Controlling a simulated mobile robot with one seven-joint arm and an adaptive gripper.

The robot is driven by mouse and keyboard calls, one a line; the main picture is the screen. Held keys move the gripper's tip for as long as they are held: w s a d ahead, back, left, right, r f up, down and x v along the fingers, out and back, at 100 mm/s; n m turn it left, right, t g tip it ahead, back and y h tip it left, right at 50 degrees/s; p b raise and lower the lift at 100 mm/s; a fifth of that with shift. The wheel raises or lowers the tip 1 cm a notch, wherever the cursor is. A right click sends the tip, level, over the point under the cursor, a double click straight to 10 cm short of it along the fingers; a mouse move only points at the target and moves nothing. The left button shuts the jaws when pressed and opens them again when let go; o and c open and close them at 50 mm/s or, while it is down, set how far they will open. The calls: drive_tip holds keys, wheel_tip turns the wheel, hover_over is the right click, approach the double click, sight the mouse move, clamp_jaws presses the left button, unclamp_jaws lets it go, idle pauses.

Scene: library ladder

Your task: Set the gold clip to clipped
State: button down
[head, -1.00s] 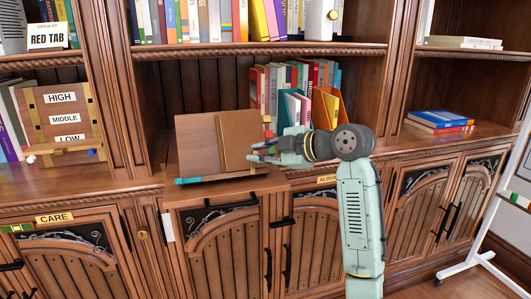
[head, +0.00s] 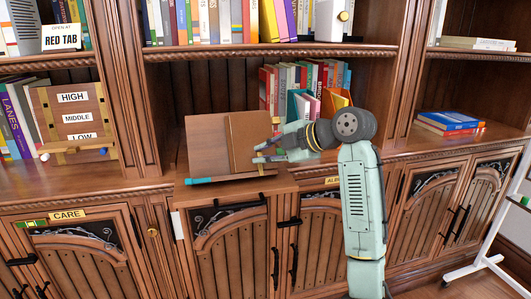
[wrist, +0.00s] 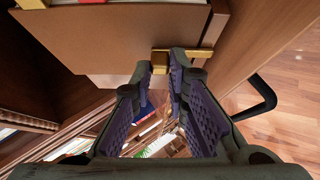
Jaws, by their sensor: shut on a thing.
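The gold clip (wrist: 160,61) shows in the wrist view as a small gold block with a gold bar beside it, at the edge of a brown board. My gripper (wrist: 164,70) is shut on the gold clip, with a fingertip on either side of the block. In the head view my gripper (head: 259,153) reaches in from the right to the right edge of a brown book-like board (head: 212,147) leaning on a stand. The fingers hide most of the clip there, so I cannot tell its setting.
The board stands on a jutting wooden cabinet top (head: 235,190). Upright books and coloured holders (head: 305,100) are behind my gripper. A small board marked HIGH, MIDDLE and LOW (head: 75,118) is at the left. Blue and red books (head: 448,121) lie on the right shelf.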

drive_tip(key=c, duration=1.6)
unclamp_jaws()
drive_tip(key=shift+o, duration=0.2)
drive_tip(key=v, duration=1.2)
drive_tip(key=shift+f, duration=0.1)
